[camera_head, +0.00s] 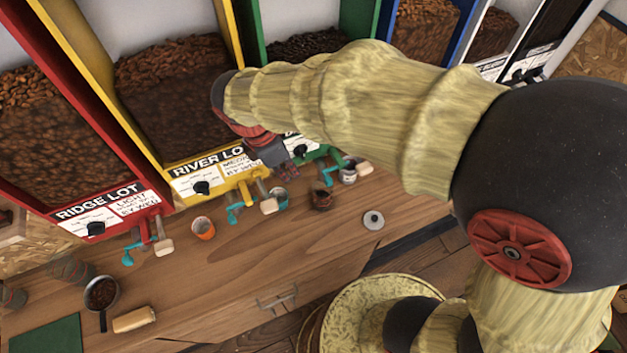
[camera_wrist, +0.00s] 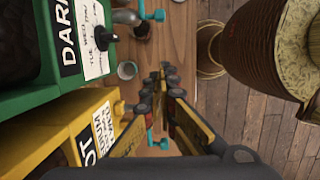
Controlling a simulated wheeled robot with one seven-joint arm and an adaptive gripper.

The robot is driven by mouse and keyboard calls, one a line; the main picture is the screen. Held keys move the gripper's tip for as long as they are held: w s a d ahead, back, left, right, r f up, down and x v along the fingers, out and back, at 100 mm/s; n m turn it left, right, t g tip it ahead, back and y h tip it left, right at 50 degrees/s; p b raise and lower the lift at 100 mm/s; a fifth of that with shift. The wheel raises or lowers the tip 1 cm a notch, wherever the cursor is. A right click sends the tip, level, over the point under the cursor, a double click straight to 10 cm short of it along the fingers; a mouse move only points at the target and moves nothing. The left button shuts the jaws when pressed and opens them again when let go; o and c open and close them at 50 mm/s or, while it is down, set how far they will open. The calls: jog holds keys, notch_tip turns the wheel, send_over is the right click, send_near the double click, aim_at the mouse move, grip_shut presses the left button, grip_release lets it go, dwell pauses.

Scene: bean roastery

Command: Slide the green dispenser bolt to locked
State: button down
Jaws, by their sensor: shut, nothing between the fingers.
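The green dispenser stands in the upper middle of the head view (camera_head: 254,32), its front partly hidden by my arm. In the wrist view it is at the upper left (camera_wrist: 50,98), with a "DARK" label and a white card. I cannot tell which position the bolt is in. My gripper (camera_wrist: 160,76) is shut and empty, in front of the dispensers near the green one's lower edge. It also shows in the head view (camera_head: 288,170), apart from the knob.
The yellow dispenser (camera_head: 183,165) and red dispenser (camera_head: 70,130) stand to the left, the blue one (camera_head: 462,28) to the right. Teal levers and wooden handles jut out below.

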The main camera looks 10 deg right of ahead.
aim_at(327, 178)
jog(key=shift+f, duration=0.1)
jog(key=w+d+f, duration=0.2)
jog(key=d+f, duration=0.4)
jog(key=f, duration=0.3)
jog(key=shift+f+p, duration=0.25)
jog(key=shift+p, duration=0.2)
jog(key=shift+d, duration=0.2)
jog(key=shift+w+d+p, duration=0.2)
jog(key=shift+w+d, duration=0.05)
jog(key=shift+d, duration=0.7)
jog(key=shift+w+d+p, duration=0.2)
jog(key=shift+w+d, duration=0.05)
jog(key=shift+d, duration=0.7)
jog(key=shift+a, duration=0.1)
